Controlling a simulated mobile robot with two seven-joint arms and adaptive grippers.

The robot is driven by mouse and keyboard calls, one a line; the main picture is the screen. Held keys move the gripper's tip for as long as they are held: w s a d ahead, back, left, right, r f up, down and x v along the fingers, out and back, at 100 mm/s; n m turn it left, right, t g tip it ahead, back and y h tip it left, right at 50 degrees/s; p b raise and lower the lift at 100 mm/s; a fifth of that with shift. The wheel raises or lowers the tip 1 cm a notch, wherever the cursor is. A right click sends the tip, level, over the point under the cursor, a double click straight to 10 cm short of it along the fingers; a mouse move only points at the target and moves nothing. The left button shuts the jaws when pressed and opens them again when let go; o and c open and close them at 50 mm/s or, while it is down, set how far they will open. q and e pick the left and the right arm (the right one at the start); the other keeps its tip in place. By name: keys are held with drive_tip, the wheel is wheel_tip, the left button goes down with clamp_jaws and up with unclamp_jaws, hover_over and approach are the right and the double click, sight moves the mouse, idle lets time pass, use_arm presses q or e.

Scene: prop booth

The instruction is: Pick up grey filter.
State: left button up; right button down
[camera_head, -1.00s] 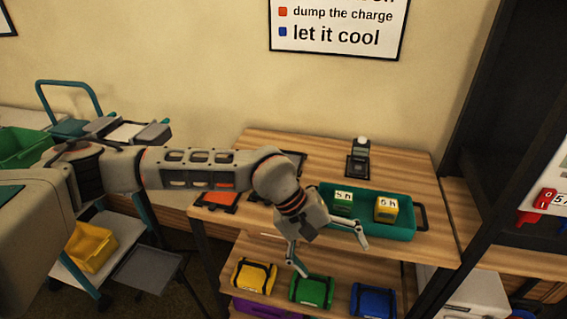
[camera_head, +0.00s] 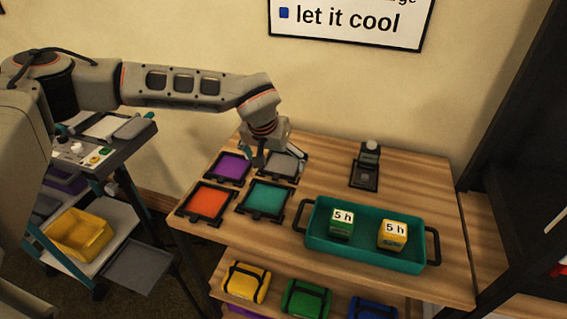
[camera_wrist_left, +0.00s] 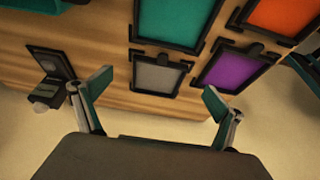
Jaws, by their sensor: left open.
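The grey filter (camera_head: 281,165) is a flat grey square in a black frame, lying at the back right of a group of framed filters on the wooden table. It also shows in the left wrist view (camera_wrist_left: 158,76), ahead of and between the fingertips. My left gripper (camera_head: 277,160) is open and empty above it, covering part of it in the head view. In the left wrist view, my left gripper's fingers (camera_wrist_left: 154,92) are spread wide, with the filter apart from both. My right gripper is not in view.
Purple (camera_head: 231,167), orange (camera_head: 206,201) and teal (camera_head: 264,197) filters lie close beside the grey one. A teal tray (camera_head: 365,253) with two marked blocks stands at the front right. A small black device (camera_head: 367,165) stands at the back. Bare wood lies between.

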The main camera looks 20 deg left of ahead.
sight(277, 173)
use_arm(q)
drive_tip(key=x, duration=0.5)
drive_tip(key=shift+w+f, duration=0.15)
drive_tip(key=shift+f, duration=0.15)
drive_tip(key=c, duration=1.4)
